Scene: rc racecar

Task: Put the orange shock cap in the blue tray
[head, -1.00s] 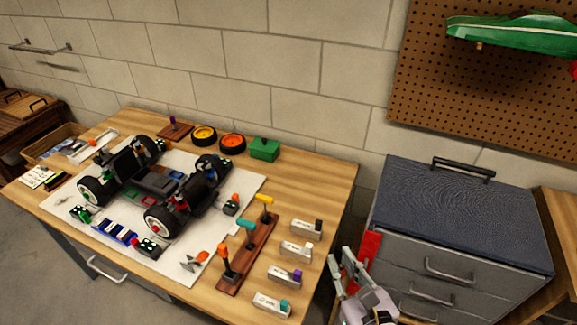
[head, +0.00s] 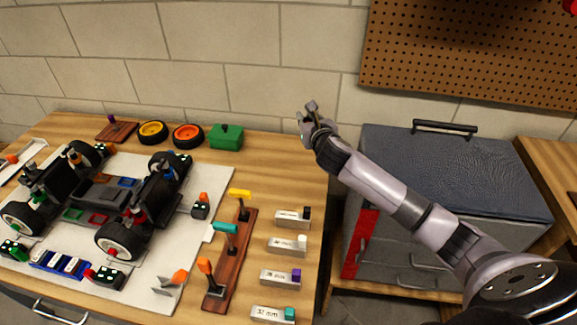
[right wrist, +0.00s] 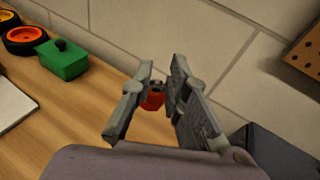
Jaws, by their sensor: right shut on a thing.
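My right gripper (head: 312,112) is raised in front of the wall, near the table's back right corner in the head view. In the right wrist view its fingers (right wrist: 155,105) are shut on a small red-orange piece (right wrist: 152,101), which looks like the orange shock cap and is partly hidden by the fingers. A blue tray-like holder (head: 50,266) with pale pieces in it is at the front left of the white mat. A small blue compartment (head: 127,182) also shows on the car chassis. I cannot tell which one is the blue tray. My left gripper is out of view.
The car chassis (head: 100,195) with black tyres stands on the white mat (head: 165,245). A wooden rack (head: 232,270) of coloured T-handle tools and several labelled blocks (head: 287,245) are on the right. A green box (head: 226,137) and two wheels are at the back. The table's back right is clear.

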